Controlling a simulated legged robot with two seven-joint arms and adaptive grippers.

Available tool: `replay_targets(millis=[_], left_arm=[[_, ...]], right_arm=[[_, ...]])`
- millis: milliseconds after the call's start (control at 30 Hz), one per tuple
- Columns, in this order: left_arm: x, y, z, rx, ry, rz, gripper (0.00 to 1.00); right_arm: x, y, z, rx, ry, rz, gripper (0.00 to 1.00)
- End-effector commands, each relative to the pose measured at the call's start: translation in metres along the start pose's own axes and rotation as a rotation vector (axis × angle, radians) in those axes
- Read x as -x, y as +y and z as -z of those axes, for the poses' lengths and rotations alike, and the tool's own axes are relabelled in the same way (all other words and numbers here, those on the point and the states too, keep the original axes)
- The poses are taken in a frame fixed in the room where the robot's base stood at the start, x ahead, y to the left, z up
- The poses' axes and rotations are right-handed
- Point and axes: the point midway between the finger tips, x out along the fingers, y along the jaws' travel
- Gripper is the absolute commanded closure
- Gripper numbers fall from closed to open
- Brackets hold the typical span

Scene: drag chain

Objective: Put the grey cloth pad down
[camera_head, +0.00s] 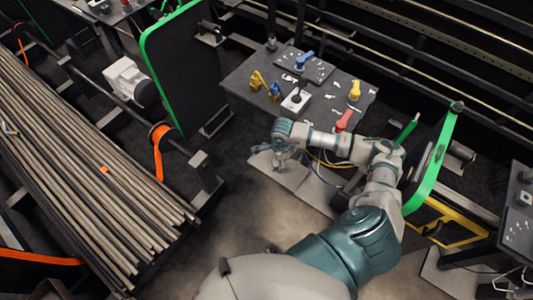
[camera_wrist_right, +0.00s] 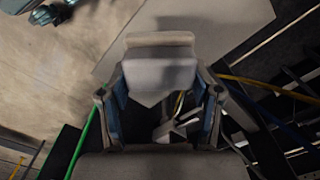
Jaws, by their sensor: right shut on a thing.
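My right gripper (camera_head: 277,157) reaches out in front of the console in the head view, its arm coming from the bottom. In the right wrist view the gripper (camera_wrist_right: 161,84) has a finger on each side of the grey cloth pad (camera_wrist_right: 160,68) and is shut on it. The pad looks like a folded, thick grey block, with its lower part hanging between the fingers. In the head view the pad is too small to tell apart from the gripper and the pale plate behind it. My left gripper is in neither view.
A control console (camera_head: 330,95) with coloured levers stands beyond the gripper. A pale plate (camera_head: 310,188) lies below it. A rack of long rods (camera_head: 80,160) fills the left. A green-edged panel (camera_head: 437,160) stands right of my arm. Bare floor lies between.

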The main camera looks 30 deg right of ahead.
Motion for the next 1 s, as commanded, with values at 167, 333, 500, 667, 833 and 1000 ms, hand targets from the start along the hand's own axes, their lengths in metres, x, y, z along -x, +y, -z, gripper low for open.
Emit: replay_targets(millis=[167, 333, 500, 667, 833, 1000], left_arm=[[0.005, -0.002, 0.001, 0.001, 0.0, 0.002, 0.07], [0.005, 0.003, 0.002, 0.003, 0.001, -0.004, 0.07], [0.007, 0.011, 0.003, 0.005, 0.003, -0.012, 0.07], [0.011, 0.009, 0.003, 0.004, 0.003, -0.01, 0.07], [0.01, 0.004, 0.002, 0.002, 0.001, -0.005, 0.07], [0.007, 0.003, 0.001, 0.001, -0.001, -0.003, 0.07]], right_arm=[[-0.004, -0.043, -0.025, -0.001, -0.005, 0.0, 0.7], [-0.007, -0.063, -0.037, 0.001, -0.002, 0.0, 0.7], [-0.016, -0.064, -0.041, 0.002, 0.001, -0.001, 0.7], [-0.038, -0.064, -0.041, 0.002, 0.002, -0.001, 0.7], [-0.043, -0.065, -0.039, 0.003, 0.0, 0.001, 0.7], [-0.046, -0.065, -0.038, 0.003, -0.001, 0.001, 0.7]])
